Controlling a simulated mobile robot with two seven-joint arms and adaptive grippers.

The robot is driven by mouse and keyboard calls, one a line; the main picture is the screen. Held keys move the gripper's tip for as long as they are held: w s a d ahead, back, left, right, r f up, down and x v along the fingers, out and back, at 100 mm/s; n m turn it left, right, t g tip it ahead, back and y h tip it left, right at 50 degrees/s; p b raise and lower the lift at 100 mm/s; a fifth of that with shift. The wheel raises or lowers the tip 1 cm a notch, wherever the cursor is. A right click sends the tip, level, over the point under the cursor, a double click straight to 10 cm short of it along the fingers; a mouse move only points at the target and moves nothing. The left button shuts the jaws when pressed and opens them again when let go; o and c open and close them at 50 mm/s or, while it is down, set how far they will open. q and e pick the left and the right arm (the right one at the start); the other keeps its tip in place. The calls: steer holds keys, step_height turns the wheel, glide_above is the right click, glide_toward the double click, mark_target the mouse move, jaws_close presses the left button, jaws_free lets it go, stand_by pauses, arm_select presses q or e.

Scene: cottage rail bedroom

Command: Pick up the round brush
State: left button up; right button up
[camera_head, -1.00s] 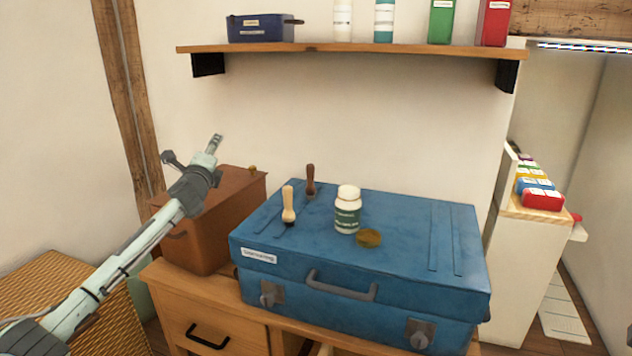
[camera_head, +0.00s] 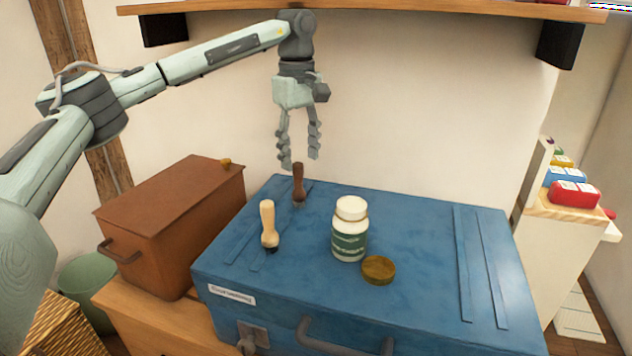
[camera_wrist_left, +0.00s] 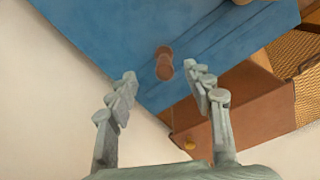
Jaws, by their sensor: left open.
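Two short upright brushes stand on the blue case. One has a dark brown handle (camera_head: 298,184) and stands near the back left edge. The other has a pale wooden handle (camera_head: 269,222) and dark bristles, and stands nearer the front. I cannot tell from their shapes which one is called the round brush. My left gripper (camera_head: 300,160) is open and empty, pointing down just above the dark-handled brush. In the left wrist view, that brush (camera_wrist_left: 164,63) shows end-on between the open fingertips (camera_wrist_left: 160,73), apart from both. My right gripper is not in view.
The blue case (camera_head: 410,240) also carries a white jar (camera_head: 350,230) and a round amber lid (camera_head: 379,270). A brown box (camera_head: 170,210) stands left of the case. A wooden shelf (camera_head: 400,9) hangs above, close to my left wrist.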

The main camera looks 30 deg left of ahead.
mark_target(298, 163)
arm_select(q)
steer(key=shift+s+a+f, duration=0.1)
steer(key=shift+a+f, duration=0.1)
steer(key=shift+f, duration=0.25)
step_height(298, 163, down, 7)
steer(key=shift+s+r, duration=0.15)
jaws_close()
steer(key=shift+r, duration=0.15)
step_height(298, 163, up, 4)
steer(key=shift+r, duration=0.1)
steer(key=s+a+r, duration=0.6)
steer(key=s+a, duration=0.2)
steer(key=shift+a+r, duration=0.15)
steer(key=shift+r, duration=0.15)
